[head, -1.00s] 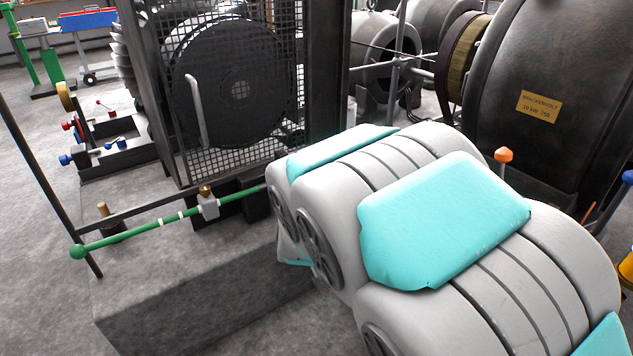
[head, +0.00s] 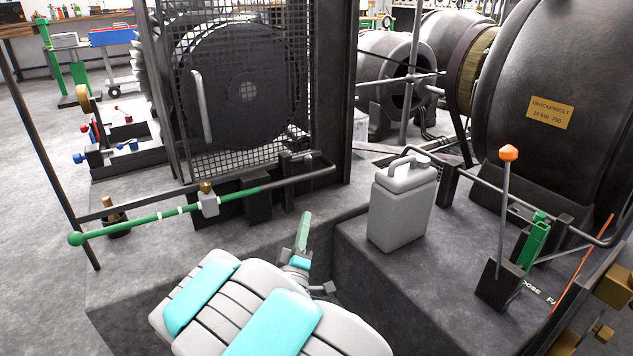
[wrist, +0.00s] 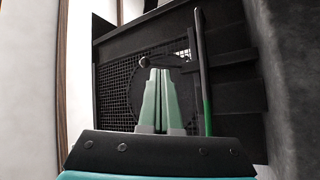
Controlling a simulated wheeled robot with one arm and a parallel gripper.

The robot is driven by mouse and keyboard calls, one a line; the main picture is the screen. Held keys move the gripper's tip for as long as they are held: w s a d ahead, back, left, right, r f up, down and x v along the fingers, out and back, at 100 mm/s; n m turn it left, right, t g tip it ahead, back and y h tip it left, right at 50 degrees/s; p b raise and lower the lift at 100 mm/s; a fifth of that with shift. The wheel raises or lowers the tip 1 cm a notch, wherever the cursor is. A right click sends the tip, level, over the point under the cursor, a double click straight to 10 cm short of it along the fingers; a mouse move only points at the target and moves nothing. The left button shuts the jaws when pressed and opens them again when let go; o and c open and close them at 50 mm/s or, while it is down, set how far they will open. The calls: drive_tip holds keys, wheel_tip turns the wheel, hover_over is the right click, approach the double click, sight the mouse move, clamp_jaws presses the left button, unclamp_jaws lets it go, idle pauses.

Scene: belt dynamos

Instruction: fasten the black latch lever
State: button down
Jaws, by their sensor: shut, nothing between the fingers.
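In the wrist view a bar, black above and green below (wrist: 207,100), stands just right of my fingers. My gripper (head: 306,214) is shut and empty, in front of and below the bar, apart from it. In the wrist view my gripper (wrist: 160,72) points towards the mesh guard (wrist: 115,90).
A grey canister (head: 402,205) stands on the plinth to the right of my gripper. A large dark dynamo (head: 570,100) fills the right back. Floor is clear at left (head: 45,300).

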sight(307, 163)
drive_tip(key=shift+s+a+r+n+t+y, duration=0.25)
drive_tip(key=shift+s+a+n+t, duration=0.05)
drive_tip(key=shift+s+n+t, duration=0.3)
drive_tip(key=shift+s+a+r+n+t+y, duration=0.3)
drive_tip(key=shift+s+n+t, duration=0.2)
drive_tip(key=shift+s, duration=0.1)
drive_tip(key=b+x, duration=0.1)
drive_tip(key=x, duration=1.3)
drive_tip(key=shift+f+b, duration=0.25)
drive_tip(key=shift+b, duration=0.05)
drive_tip(key=shift+r, duration=0.1)
